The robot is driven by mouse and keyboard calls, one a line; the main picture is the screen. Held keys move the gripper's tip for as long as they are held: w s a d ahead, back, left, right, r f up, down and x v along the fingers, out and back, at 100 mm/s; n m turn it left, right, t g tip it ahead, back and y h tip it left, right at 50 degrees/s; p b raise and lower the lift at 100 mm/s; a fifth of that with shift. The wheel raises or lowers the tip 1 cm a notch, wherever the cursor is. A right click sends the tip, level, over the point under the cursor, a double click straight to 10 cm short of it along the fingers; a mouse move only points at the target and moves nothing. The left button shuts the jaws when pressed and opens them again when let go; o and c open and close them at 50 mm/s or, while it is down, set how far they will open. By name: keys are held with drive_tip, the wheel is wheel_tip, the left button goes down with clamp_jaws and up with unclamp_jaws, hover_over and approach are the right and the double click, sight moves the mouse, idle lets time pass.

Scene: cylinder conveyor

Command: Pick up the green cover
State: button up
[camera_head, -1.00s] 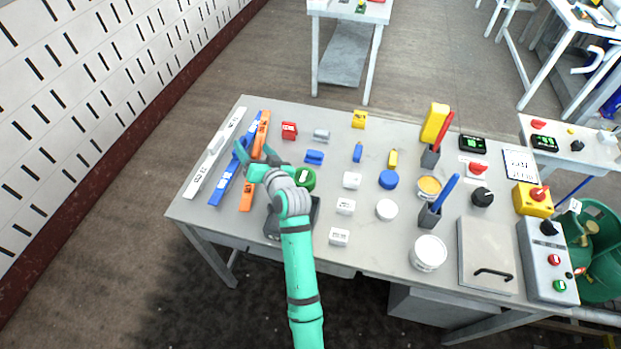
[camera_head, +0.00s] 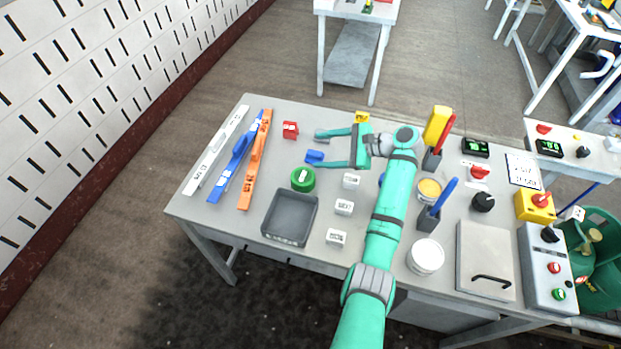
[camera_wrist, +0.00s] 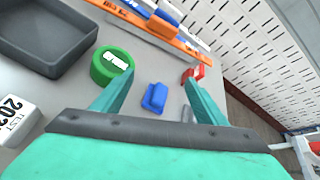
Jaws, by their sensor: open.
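The green cover (camera_head: 303,179) is a short round green piece with a white label on top. It sits on the table just behind the grey tray. It also shows in the wrist view (camera_wrist: 111,65), left of centre, beyond the left finger. My gripper (camera_head: 325,149) is open and empty, its fingers pointing left across the table, to the upper right of the green cover and apart from it. In the wrist view the open fingers (camera_wrist: 155,85) frame a small blue block (camera_wrist: 155,98).
The grey tray (camera_head: 268,225) stands in front of the cover. A red block (camera_head: 290,130) lies behind it; orange (camera_head: 255,160) and blue rulers (camera_head: 236,160) lie to the left. White blocks (camera_head: 343,207) stand to the right.

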sight(305, 176)
drive_tip(key=s+d+m+g, duration=0.1)
drive_tip(key=s, duration=0.1)
drive_tip(key=s+d+f+g+y, duration=0.1)
drive_tip(key=s, duration=0.1)
drive_tip(key=s+d+f+m+g, duration=0.1)
drive_tip(key=s, duration=0.1)
drive_tip(key=shift+s+f+m, duration=0.1)
drive_tip(key=shift+s+m, duration=0.2)
drive_tip(key=shift+s, duration=0.05)
drive_tip(key=shift+s+a+f, duration=0.1)
drive_tip(key=shift+a+f, duration=0.05)
drive_tip(key=shift+a, duration=0.05)
drive_tip(key=x, duration=0.5)
drive_tip(key=shift+r+x, duration=0.2)
drive_tip(key=shift+x, duration=1.15)
drive_tip(key=shift+r+x, duration=0.25)
drive_tip(key=shift+x, duration=1.05)
drive_tip(key=shift+a, duration=0.2)
drive_tip(key=c, duration=0.7)
